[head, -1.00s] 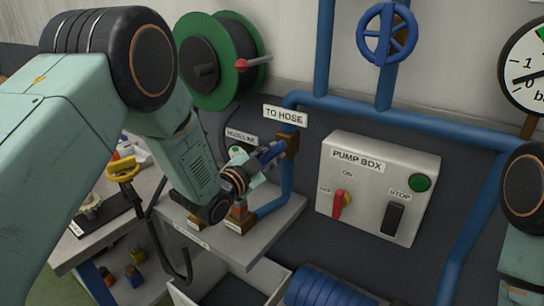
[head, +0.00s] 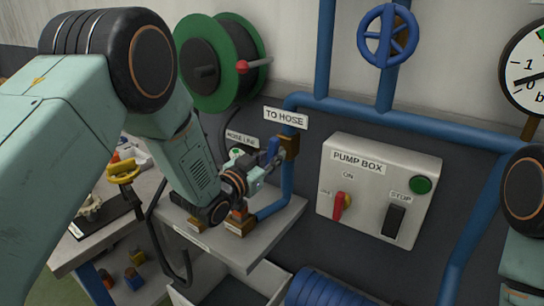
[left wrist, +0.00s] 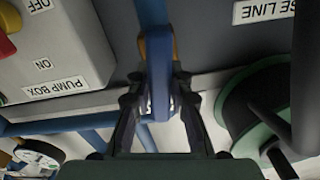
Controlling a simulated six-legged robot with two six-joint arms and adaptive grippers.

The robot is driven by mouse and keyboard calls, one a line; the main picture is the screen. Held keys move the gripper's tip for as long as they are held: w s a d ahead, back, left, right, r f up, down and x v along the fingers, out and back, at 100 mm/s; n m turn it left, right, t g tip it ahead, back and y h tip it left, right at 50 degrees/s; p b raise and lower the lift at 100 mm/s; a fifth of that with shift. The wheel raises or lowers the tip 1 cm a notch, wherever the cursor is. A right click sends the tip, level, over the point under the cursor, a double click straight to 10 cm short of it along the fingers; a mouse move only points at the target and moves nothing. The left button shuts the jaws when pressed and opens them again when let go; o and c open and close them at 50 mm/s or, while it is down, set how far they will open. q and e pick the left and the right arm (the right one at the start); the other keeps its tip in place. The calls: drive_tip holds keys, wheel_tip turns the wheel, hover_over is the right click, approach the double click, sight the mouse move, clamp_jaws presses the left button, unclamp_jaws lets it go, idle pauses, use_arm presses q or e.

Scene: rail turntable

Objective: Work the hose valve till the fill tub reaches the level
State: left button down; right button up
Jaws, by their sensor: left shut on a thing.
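The hose valve has a brass body (head: 290,147) on the blue pipe, just below the TO HOSE sign. Its blue lever (head: 271,150) stands out to the left of the body. My left gripper (head: 263,168) is shut on the lever. In the left wrist view a blue bar (left wrist: 157,85) runs between the two fingers. A pale open tub (head: 278,284) with a dark inside shows at the bottom edge of the head view, partly cut off. I cannot make out any water level or mark in it. My right gripper is out of view.
The pump box (head: 378,190) with a red-yellow switch and black STOP lever is on the wall to the right. A green hose reel (head: 190,85) hangs above left. A grey shelf (head: 275,232) lies below the valve. A blue handwheel (head: 388,35) is above.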

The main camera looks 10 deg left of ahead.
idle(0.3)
use_arm(q)
drive_tip(key=c, duration=1.2)
unclamp_jaws()
drive_tip(key=shift+f, duration=0.1)
drive_tip(key=v, duration=1.2)
